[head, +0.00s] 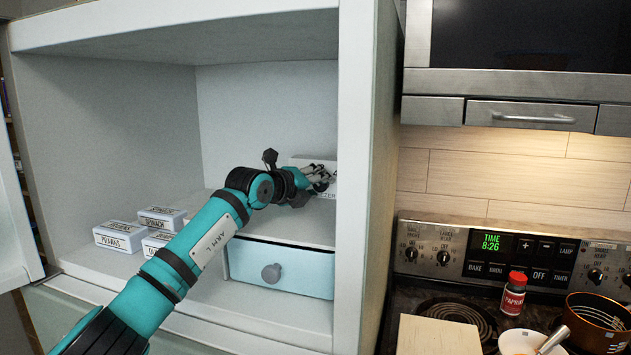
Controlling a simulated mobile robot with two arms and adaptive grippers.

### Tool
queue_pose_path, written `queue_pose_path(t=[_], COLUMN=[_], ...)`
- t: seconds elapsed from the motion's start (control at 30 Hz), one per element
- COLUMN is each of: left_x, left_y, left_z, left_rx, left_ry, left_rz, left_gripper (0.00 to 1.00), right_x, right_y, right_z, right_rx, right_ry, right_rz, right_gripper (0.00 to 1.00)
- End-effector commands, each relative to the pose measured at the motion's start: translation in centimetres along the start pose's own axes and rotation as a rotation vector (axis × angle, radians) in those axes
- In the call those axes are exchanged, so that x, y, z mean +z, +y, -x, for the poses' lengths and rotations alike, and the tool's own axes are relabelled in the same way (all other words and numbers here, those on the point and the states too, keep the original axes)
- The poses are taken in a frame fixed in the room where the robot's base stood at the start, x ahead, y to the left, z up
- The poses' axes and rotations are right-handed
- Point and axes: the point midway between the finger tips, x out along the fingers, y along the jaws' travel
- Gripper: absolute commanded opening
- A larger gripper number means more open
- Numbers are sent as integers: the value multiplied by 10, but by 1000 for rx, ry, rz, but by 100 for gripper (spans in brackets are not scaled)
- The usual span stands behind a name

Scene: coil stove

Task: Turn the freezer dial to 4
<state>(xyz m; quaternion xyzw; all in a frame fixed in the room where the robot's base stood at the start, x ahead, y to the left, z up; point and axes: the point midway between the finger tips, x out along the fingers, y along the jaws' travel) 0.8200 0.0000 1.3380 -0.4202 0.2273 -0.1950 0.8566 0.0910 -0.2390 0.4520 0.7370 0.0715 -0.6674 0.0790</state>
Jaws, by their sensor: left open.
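My left arm reaches into the open white cabinet-like compartment from the lower left. My left gripper (321,178) is open at the back right of the compartment, in front of a pale control box (300,161). Only part of a label ending in "ZER" shows on the box, below the fingers. The freezer dial is largely hidden behind the fingers, so its setting cannot be read. I cannot tell whether the fingers touch it. My right gripper is not in view.
Several labelled white boxes, including one marked spinach (162,218), sit on the compartment floor at left. A pale blue drawer (300,270) is below the gripper. The compartment's right wall (352,150) stands close beside it. A stove panel (520,258) is at right.

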Motion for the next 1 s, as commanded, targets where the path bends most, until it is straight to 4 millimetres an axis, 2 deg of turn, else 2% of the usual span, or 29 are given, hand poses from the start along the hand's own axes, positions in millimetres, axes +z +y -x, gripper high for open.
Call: queue_pose_path(t=[0.23, 0.57, 1.0], left_x=[0, 0, -1], left_y=[0, 0, 0], left_z=[-1, 0, -1], left_rx=[0, 0, 37], left_ry=[0, 0, -6], left_rz=[-1, 0, -110], left_gripper=[43, 1, 1], right_x=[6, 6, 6], right_y=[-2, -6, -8], right_z=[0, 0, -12], right_rx=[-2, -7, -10], right_ry=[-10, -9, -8], right_rz=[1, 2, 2], right_gripper=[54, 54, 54])
